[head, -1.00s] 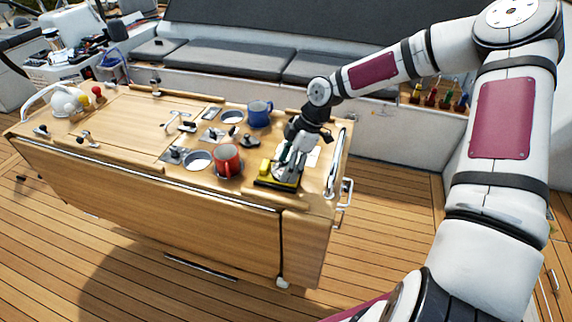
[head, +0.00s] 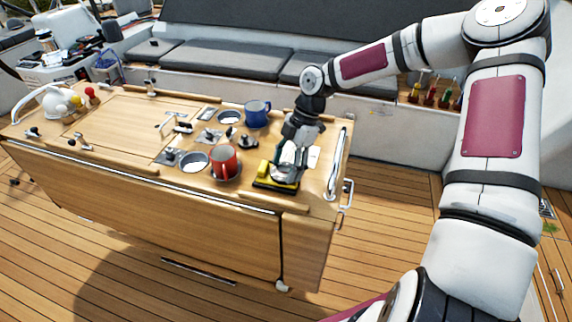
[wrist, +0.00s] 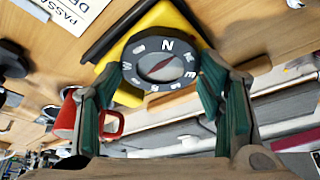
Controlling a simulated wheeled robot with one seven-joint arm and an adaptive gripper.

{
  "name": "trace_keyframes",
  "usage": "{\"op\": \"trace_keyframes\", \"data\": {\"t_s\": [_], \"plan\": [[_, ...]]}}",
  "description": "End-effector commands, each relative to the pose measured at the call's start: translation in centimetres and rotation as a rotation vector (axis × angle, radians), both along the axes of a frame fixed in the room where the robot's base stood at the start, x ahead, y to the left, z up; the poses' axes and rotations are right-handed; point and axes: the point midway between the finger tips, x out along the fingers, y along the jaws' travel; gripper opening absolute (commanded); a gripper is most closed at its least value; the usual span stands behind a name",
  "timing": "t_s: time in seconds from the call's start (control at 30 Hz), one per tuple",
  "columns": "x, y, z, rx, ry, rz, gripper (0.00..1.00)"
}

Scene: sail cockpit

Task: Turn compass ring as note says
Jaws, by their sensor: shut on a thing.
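The compass (wrist: 162,62) has a dark ring with white letters, N at the top of the wrist view, and a red needle that points up and right, toward the E side. It sits on a yellow and black base (head: 268,178), near the right end of the table. My gripper (wrist: 160,72) is shut on the compass ring, its green-padded fingers on either side. In the head view, my gripper (head: 292,160) comes down from above and hides part of the compass. A printed white note (wrist: 72,10) lies beside it. Only parts of its words show.
A red mug (head: 224,162) stands close to the left of the compass base. A blue mug (head: 257,113) stands farther back. A metal rail (head: 335,165) edges the table's right end. Several fittings lie left of the mugs.

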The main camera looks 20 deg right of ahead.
Motion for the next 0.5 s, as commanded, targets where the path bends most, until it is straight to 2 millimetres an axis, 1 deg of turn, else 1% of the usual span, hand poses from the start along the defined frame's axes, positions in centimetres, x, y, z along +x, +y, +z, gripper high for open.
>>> {"op": "trace_keyframes", "data": {"t_s": [0.17,0.2,0.27,0.3,0.5], "plan": [[-0.07,0.03,-0.08,0.0,0.002,0.001,0.34],[-0.08,0.02,-0.08,0.0,0.002,0.001,0.64],[-0.07,0.03,-0.08,0.0,0.002,0.001,0.78],[-0.07,0.02,-0.07,-0.001,0.002,0.0,0.82],[-0.03,0.01,-0.05,0.0,0.001,-0.001,0.82]]}}
